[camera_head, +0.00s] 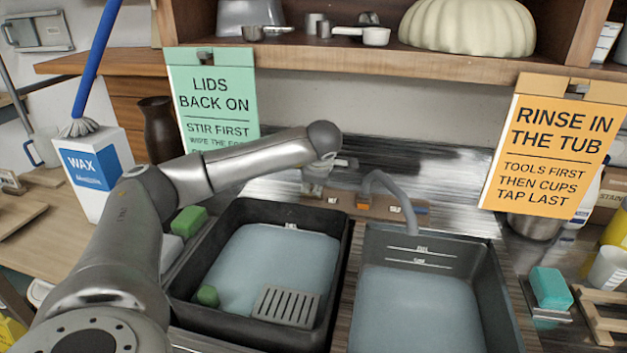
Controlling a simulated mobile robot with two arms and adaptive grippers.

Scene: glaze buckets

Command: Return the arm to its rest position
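My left arm (225,165) comes in from the lower left and reaches across above the back of the left tub. Its wrist end is bent at a rounded joint. My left gripper (316,184) seems to be the small grey part below that joint, near the back rim of the left tub (345,250). It is small and partly hidden, so its fingers and anything between them cannot be made out. My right gripper is not in view.
A wax box (95,170) stands left. A wooden shelf (450,66) hangs above.

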